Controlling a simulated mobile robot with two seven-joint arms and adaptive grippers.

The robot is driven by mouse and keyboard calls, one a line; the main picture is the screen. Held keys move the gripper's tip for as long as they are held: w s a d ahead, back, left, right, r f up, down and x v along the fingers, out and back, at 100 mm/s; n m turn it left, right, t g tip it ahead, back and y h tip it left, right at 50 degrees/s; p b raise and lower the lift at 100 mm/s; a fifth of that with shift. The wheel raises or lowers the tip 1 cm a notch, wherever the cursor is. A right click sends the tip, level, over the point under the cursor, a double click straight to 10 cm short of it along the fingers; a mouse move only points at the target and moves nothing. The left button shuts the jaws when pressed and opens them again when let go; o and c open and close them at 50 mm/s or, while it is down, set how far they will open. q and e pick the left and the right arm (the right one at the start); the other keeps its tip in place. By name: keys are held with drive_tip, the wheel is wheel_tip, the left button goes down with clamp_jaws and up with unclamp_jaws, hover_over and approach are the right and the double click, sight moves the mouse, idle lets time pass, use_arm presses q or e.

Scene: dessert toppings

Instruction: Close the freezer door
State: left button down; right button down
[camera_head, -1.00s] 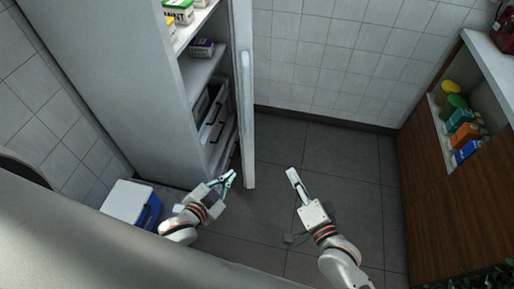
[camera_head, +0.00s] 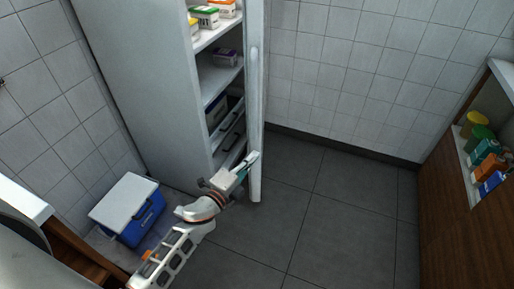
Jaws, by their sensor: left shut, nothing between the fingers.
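The tall grey freezer (camera_head: 145,85) stands at the left against the tiled wall, with its shelves showing. Its door (camera_head: 257,110) is open and seen nearly edge-on, with a long upright handle along it. My left gripper (camera_head: 247,163) is shut and empty. Its fingertips are at the lower part of the door, on the side toward the shelves. I cannot tell whether they touch the door. My right gripper is out of view.
A blue cooler box with a white lid (camera_head: 125,201) stands on the floor left of my left arm. A wooden counter (camera_head: 450,215) with bottles is at the right. The tiled floor between is clear.

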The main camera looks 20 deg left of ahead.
sight(256, 138)
use_arm(q)
drive_tip(key=w+a, duration=0.1)
drive_tip(key=w, duration=0.8)
drive_tip(key=shift+w+a+b, duration=0.2)
drive_tip(key=shift+a+b, duration=0.2)
drive_tip(key=shift+b, duration=0.05)
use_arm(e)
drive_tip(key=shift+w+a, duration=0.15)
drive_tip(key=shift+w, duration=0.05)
use_arm(q)
drive_tip(key=shift+a, duration=0.2)
drive_tip(key=s+a+m+h+b, duration=0.1)
drive_tip(key=s+a+h, duration=0.1)
drive_tip(key=a, duration=1.3)
drive_tip(key=shift+s+g+b, duration=0.3)
drive_tip(key=shift+s, duration=0.25)
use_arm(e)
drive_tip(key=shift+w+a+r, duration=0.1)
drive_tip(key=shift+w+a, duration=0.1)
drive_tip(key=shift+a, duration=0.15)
